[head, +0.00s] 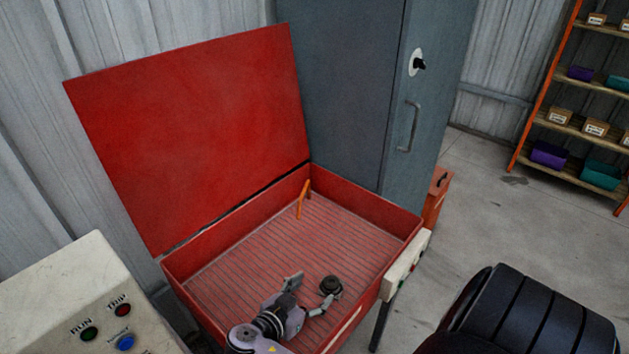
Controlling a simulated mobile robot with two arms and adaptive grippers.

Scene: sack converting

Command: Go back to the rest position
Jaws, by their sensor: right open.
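My right gripper (314,289) reaches into an open red box (215,250) from the bottom of the head view. Its two fingers are spread apart, low over the ribbed floor of the box. A small dark round part (331,285) lies on that floor, close by the fingertips. The right finger's tip overlaps its near edge in the picture. I cannot tell whether they touch. The fingers are not closed on it. My left gripper is not in view.
The red lid (190,130) stands raised behind the box. An orange bar (302,200) stands at the box's back corner. A grey cabinet (345,85) is behind it. A control panel (75,300) is at lower left, shelving (585,125) at far right.

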